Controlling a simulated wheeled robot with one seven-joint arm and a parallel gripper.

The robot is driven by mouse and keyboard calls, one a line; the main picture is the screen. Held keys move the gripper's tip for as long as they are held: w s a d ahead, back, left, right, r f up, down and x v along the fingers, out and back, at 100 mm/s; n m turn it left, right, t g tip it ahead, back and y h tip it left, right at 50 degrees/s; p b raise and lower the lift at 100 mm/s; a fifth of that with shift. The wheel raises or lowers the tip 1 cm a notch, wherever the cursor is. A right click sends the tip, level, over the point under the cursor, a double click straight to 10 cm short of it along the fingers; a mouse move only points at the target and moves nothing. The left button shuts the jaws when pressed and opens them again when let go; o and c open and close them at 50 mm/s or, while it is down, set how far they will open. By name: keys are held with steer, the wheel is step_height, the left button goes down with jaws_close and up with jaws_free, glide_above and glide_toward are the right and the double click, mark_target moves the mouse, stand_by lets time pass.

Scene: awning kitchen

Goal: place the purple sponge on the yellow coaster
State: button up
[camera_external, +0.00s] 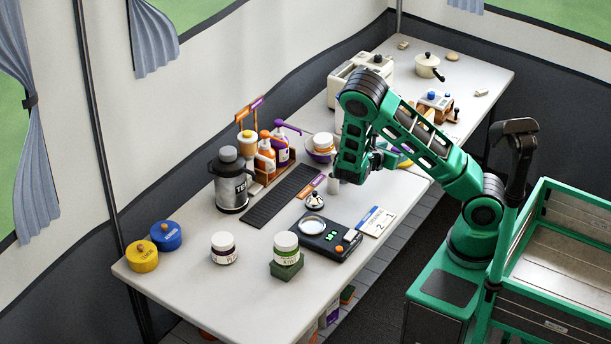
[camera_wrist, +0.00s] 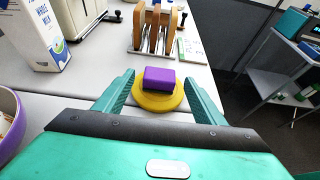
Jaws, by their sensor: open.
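In the wrist view, the purple sponge (camera_wrist: 159,79), a small block, appears to lie flat on the round yellow coaster (camera_wrist: 158,101), which shows around and in front of it. My gripper (camera_wrist: 158,84) is open, with one finger on each side of the sponge and gaps between. I cannot tell the exact height of the fingertips above the table.
A milk carton (camera_wrist: 46,38) stands to the left in the wrist view, and a purple bowl (camera_wrist: 8,108) at the left edge. A wooden rack (camera_wrist: 157,32) stands just beyond the sponge. The table edge runs close by on the right. A black scale (camera_external: 328,237) sits nearer the front.

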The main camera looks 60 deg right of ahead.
steer(key=v, duration=0.6)
steer(key=shift+a+r, duration=0.1)
steer(key=shift+a, duration=0.15)
steer(key=shift+a+r, duration=0.1)
steer(key=shift+a, duration=0.05)
steer(key=s+r+m+g+y, duration=0.1)
steer(key=s+r+m+y, duration=0.1)
steer(key=s+m+y, duration=0.35)
steer(key=s+r+m+g+y, duration=0.2)
steer(key=s+r+m, duration=0.1)
steer(key=s+m, duration=0.45)
steer(key=s+a+r+m+t+y, duration=0.3)
steer(key=s+a+r+m+y, duration=0.3)
steer(key=s+m, duration=0.5)
step_height(320, 180, up, 2)
steer(key=shift+s+a+r, duration=0.1)
steer(key=shift+s+a, duration=0.55)
steer(key=shift+a, duration=0.25)
